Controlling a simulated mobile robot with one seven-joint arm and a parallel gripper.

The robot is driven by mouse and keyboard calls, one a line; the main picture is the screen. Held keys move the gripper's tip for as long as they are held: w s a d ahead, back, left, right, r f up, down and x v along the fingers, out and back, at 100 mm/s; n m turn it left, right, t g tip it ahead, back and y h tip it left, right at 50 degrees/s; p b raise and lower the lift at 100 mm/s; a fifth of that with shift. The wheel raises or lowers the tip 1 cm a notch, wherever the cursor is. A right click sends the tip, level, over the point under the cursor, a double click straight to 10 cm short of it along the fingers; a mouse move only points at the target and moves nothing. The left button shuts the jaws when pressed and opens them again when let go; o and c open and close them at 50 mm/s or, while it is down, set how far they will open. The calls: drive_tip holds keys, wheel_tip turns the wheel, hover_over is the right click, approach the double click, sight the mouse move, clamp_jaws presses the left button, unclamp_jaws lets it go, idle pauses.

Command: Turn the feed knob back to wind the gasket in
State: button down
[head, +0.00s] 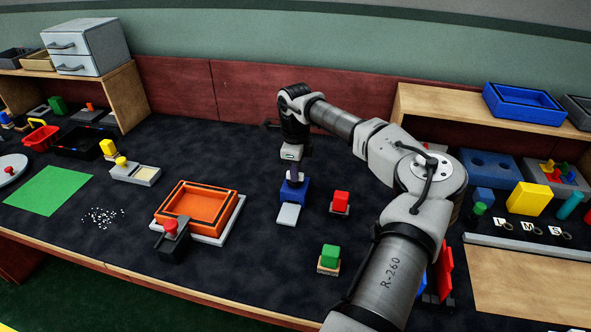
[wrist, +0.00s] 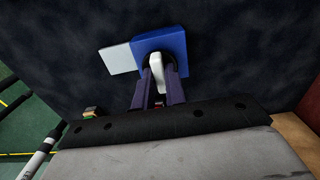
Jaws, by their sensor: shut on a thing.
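The feed unit is a small blue block (head: 294,192) on the dark table, with a light grey plate (head: 288,215) at its near side. In the wrist view the blue block (wrist: 177,42) has the grey plate (wrist: 118,58) to its left. A white bar-shaped knob (wrist: 156,65) stands on the block between the purple fingers. My gripper (head: 294,178) comes down from above, and its fingers (wrist: 158,88) are shut on this knob. The fingers partly cover the knob. I cannot make out a gasket strip on the plate or at the block.
A red block on a small base (head: 340,200) stands close to the right, and a green block (head: 329,256) nearer the front. An orange tray (head: 200,207) with a red-knobbed device (head: 171,238) lies to the left. Bare table separates the feed unit from the tray.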

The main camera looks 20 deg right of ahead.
drive_tip(key=shift+r, duration=0.1)
drive_tip(key=c, duration=1.4)
unclamp_jaws()
drive_tip(key=shift+c, duration=0.2)
wheel_tip(320, 180, up, 14)
drive_tip(key=b, duration=0.1)
drive_tip(key=shift+b, duration=0.4)
